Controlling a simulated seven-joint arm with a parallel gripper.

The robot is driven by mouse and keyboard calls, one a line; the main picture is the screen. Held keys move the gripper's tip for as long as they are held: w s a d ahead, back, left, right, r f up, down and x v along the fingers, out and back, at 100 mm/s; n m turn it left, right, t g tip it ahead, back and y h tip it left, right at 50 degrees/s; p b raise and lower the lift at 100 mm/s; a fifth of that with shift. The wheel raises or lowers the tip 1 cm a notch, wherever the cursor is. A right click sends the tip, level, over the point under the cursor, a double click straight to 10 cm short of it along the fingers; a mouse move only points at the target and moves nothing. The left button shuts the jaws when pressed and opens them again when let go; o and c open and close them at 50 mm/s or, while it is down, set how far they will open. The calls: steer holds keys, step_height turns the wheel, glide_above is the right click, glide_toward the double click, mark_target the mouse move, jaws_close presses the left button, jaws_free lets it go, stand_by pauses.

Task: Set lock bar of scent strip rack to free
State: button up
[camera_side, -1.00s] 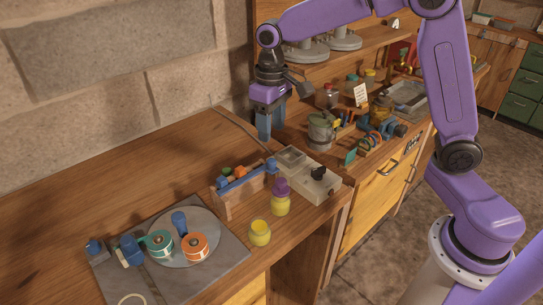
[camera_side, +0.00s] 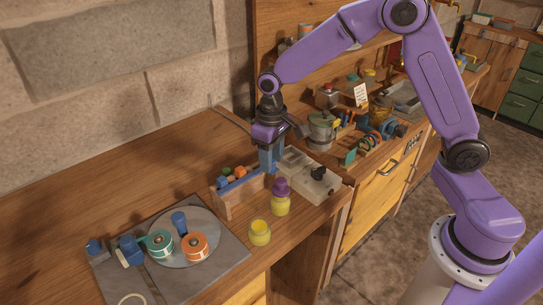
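The scent strip rack appears to be the small wooden rack (camera_side: 226,202) on the bench, holding several small coloured-topped items. A blue bar (camera_side: 240,181) runs along its front top edge; it looks like the lock bar. My gripper (camera_side: 269,168) points down at the right end of the rack, with its blue-grey fingers close to the bar's right end. The fingers overlap in this view, so I cannot tell their gap or whether they touch the bar. The bar's right end is hidden behind them.
A purple-capped yellow bottle (camera_side: 280,198) and a yellow jar (camera_side: 260,233) stand in front of the rack. A pale box with a black knob (camera_side: 319,185) is close on the right. A grey mat (camera_side: 215,268) with a round plate and tape rolls lies front left. The bench behind left is clear.

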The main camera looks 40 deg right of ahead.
jaws_close()
steer(key=shift+s, duration=1.05)
steer(key=shift+o, duration=1.5)
jaws_free()
steer(key=shift+r, duration=0.15)
step_height(320, 180, up, 17)
steer(key=shift+r, duration=0.1)
